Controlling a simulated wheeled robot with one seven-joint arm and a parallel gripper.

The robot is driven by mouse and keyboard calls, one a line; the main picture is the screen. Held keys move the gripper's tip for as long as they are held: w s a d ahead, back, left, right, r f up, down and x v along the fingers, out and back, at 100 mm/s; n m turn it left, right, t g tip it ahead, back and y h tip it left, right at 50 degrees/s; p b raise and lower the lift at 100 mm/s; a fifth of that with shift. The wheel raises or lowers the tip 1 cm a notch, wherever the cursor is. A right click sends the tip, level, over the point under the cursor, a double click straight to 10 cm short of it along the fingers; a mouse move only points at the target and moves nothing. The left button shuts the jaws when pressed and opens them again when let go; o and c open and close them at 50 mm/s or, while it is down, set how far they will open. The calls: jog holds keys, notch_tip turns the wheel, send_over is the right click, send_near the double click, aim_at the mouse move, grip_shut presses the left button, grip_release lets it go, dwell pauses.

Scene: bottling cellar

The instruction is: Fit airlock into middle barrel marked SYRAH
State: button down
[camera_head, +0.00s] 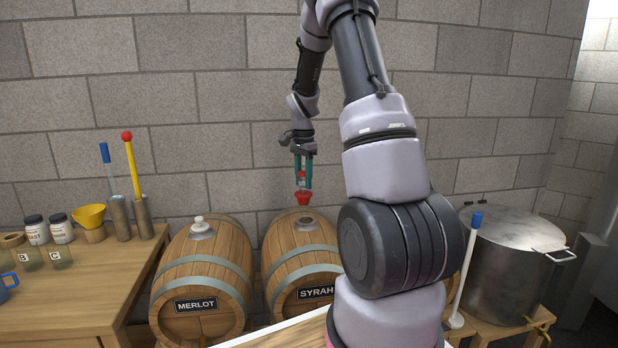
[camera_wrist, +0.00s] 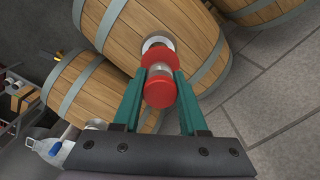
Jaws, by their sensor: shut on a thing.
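The airlock (camera_head: 303,198), red with a clear middle, is held upright between the teal fingers of my gripper (camera_head: 303,178). In the wrist view my gripper (camera_wrist: 160,82) is shut on the airlock (camera_wrist: 159,92), with its red cap towards the camera. The SYRAH barrel (camera_head: 287,262) stands in the middle, its label partly covered by my arm. Its bung hole (camera_head: 306,223) is open on top, just below the airlock, with a gap between them in the head view. In the wrist view the pale ring of a bung hole (camera_wrist: 152,42) shows partly behind the airlock.
The MERLOT barrel (camera_head: 203,285) stands to the left with a pale stopper (camera_head: 200,224) in its top. My arm hides most of a barrel to the right. A wooden bench (camera_head: 75,290) with jars and a yellow funnel (camera_head: 90,215) is at left. A steel pot (camera_head: 508,265) is at right.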

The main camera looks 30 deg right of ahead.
aim_at(306, 202)
jog(key=shift+d+r+m, duration=0.2)
jog(key=shift+d+m, duration=0.3)
jog(key=shift+m, duration=0.2)
jog(key=shift+f, duration=3.25)
jog(key=shift+a+f, duration=0.1)
jog(key=shift+f, duration=1)
grip_release()
jog(key=shift+r, duration=4)
